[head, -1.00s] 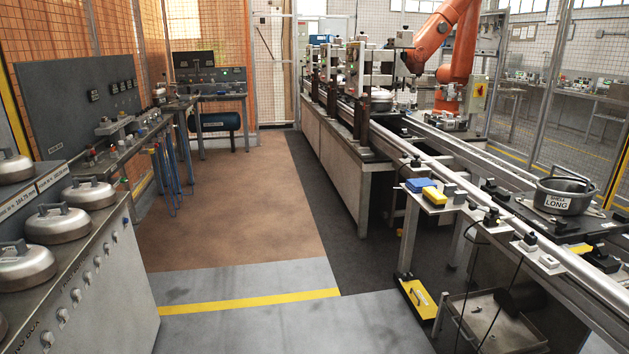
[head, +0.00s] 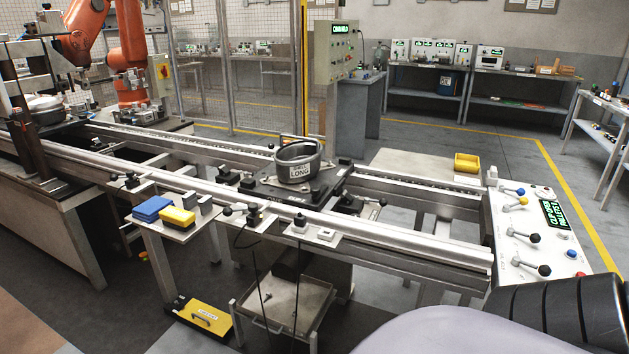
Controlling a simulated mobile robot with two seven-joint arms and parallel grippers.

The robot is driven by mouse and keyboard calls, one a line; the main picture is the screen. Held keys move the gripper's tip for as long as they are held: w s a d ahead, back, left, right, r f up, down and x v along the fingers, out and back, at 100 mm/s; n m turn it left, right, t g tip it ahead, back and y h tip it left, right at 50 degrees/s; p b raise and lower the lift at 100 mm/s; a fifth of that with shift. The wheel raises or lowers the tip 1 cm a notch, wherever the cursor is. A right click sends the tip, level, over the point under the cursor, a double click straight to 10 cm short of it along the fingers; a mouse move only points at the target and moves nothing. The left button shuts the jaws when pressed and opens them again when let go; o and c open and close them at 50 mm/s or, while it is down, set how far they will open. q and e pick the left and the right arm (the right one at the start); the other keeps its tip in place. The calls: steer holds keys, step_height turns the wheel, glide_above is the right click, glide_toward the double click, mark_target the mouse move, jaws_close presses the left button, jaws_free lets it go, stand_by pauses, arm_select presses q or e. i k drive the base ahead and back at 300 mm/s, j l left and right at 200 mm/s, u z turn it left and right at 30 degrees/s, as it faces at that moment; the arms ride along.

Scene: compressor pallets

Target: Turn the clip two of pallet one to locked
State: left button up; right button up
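A dark pallet plate (head: 268,190) sits on the conveyor rails in the middle of the head view. It carries a grey round shell (head: 297,163) labelled "LONG". Small dark fittings show around the plate, but I cannot tell which is clip two or how it is turned. A white control panel (head: 508,262) stands at the right end of the conveyor. Neither gripper is in view.
Blue (head: 152,208) and yellow (head: 177,218) blocks lie on a side shelf at the conveyor's near side. A low tray cart (head: 320,320) stands below. A yellow bin (head: 466,163) is beyond the rails. Parts of my body cover the bottom right corner.

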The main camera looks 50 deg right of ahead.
mark_target(316, 191)
steer(key=i+z, duration=0.2)
steer(key=i, duration=1)
steer(key=i+u, duration=0.1)
steer(key=u, duration=0.6)
steer(key=i+l+u, duration=0.1)
steer(key=u, duration=6.75)
steer(key=k, duration=0.05)
